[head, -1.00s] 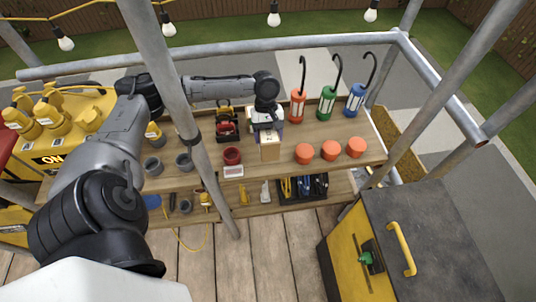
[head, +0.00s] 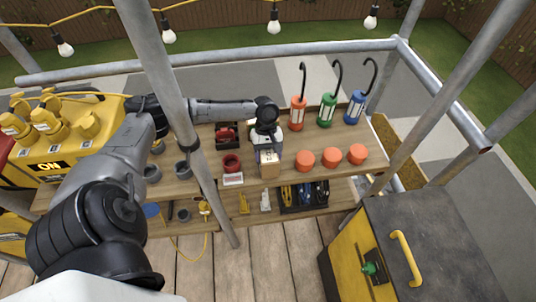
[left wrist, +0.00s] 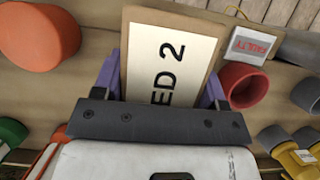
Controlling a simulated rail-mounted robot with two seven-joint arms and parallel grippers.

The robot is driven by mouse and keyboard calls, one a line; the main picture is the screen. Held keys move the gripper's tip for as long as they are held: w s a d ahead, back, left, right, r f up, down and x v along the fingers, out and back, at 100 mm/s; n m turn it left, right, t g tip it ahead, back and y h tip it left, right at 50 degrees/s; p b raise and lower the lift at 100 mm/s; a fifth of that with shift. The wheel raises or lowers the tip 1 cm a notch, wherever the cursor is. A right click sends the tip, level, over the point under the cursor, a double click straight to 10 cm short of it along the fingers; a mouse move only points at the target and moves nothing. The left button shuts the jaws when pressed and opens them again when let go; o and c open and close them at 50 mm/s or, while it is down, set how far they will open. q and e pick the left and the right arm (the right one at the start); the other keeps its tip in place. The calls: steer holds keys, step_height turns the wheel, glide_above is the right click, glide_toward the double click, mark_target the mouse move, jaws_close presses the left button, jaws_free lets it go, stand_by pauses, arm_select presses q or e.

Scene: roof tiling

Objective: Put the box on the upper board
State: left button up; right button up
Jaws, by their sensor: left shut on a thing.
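The box (head: 270,171) is small and tan with a pale label on top. In the left wrist view the box (left wrist: 168,55) shows its label, which reads "ED 2". My left gripper (head: 267,157) is shut on it, with a purple finger on each side. The upper board (head: 345,137) is the higher of two wooden shelves. The box is at the board's front edge, between a red cup and orange caps. I cannot tell whether its underside touches the board. My right gripper is not in view.
A red cup (head: 231,163) and a small labelled tag (head: 232,179) are left of the box. Several orange caps (head: 304,159) are to its right. Hooked lamps (head: 328,108) stand behind. A scaffold pole (head: 177,95) crosses in front. A yellow cabinet (head: 420,240) is front right.

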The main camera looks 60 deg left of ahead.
arm_select(q)
steer(key=o, duration=1.5)
steer(key=shift+f, duration=0.1)
steer(key=shift+c, duration=0.2)
steer(key=p+v, duration=0.2)
steer(key=v, duration=0.9)
steer(key=shift+a+r, duration=0.2)
steer(key=shift+r, duration=0.35)
